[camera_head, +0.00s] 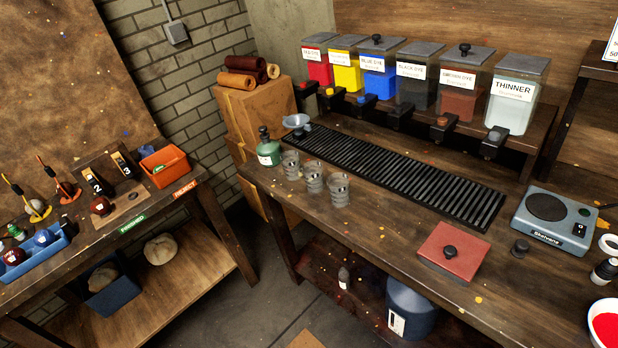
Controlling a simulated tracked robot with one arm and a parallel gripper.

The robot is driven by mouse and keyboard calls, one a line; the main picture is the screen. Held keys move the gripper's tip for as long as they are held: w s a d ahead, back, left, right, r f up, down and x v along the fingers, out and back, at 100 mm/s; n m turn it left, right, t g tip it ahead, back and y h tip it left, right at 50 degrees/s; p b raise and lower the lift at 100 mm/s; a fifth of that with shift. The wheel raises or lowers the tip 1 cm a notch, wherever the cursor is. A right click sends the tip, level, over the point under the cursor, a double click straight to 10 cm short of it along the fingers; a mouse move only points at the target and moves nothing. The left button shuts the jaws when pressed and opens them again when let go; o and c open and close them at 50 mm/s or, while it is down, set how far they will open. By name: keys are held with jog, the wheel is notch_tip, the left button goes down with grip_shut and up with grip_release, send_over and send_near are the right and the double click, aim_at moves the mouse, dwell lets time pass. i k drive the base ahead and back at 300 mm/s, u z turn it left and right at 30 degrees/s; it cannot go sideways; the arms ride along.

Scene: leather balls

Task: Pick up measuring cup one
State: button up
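Three clear measuring cups stand upright in a slanting row on the wooden bench (375,215), in front of the black slatted drip grate (400,172). They are the left cup (291,165), the middle cup (313,178) and the right cup (339,190). They look empty, with dark bands or markings. I cannot read a number on any of them, so I cannot tell which is cup one. My gripper is not visible in this view.
A green bottle (267,148) stands close left of the cups, with a metal funnel (296,121) behind. Labelled dye dispensers (375,70) line the back shelf. A red lidded box (453,252) and a scale (553,218) sit right. Floor (235,300) shows between this bench and the left table (165,212).

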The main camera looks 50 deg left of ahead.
aim_at(292, 166)
jog(key=u, duration=1.6)
jog(key=i, duration=1.35)
jog(key=z, duration=0.4)
